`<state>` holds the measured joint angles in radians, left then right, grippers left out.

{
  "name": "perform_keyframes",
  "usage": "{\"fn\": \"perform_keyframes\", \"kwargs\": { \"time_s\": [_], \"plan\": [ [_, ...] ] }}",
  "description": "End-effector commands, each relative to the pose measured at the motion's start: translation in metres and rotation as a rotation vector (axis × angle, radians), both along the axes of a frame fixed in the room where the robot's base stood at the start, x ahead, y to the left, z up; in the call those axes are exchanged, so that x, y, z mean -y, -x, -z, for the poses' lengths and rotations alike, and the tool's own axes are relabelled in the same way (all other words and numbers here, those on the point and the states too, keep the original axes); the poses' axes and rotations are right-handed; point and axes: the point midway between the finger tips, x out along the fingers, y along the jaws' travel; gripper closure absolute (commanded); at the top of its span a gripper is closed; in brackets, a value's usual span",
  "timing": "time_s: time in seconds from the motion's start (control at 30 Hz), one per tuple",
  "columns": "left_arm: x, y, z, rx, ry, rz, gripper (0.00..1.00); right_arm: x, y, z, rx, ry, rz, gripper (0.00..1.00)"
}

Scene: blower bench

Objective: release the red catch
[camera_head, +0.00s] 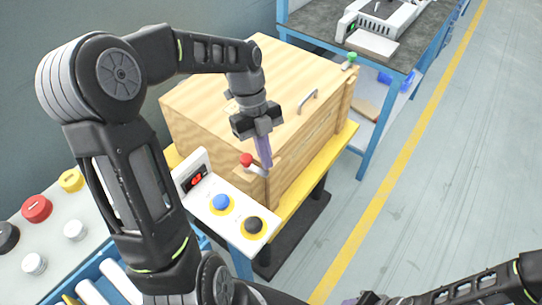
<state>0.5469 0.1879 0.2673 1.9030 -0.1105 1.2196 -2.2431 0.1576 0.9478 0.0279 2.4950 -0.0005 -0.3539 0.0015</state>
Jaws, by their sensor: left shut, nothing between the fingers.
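The red catch (247,160) has a round red knob and sits at the near corner of a wooden box (215,75). My left gripper (265,160) points down just right of the red knob. Its fingers are shut with nothing between them. From this angle I cannot tell whether the fingertips touch the catch. A green-knobbed catch (351,58) is at the box's far right corner. A metal handle (308,101) is on the box's lid, which lies flat. My right arm shows at the bottom right; its gripper cannot be made out.
A white panel (238,228) with a blue button (221,203), a black button (253,225) and a red display stands before the box on a yellow bench (292,201). Another button panel (52,236) is at left. Open floor lies to the right.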

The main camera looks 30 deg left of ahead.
Motion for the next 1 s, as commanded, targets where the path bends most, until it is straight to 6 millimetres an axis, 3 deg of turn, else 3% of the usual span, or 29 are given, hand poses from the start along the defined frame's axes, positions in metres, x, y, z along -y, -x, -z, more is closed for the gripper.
{"fn": "perform_keyframes", "kwargs": {
  "time_s": [0.47,0.8,0.9,1.0],
  "plan": [
    [-0.002,-0.001,-0.003,0.000,-0.001,0.000,1.00,0.000,0.000,0.001,-0.001,0.001,0.000,0.64],
    [-0.018,-0.009,-0.047,0.003,-0.002,0.000,1.00,0.000,0.000,0.005,0.001,-0.001,-0.001,0.64],
    [-0.022,-0.010,-0.066,0.000,0.000,0.001,1.00,0.000,0.001,-0.010,-0.003,0.002,0.000,0.64],
    [-0.026,-0.012,-0.072,0.000,-0.001,0.000,1.00,0.001,0.002,-0.014,-0.004,0.003,0.001,0.64]
  ]
}}
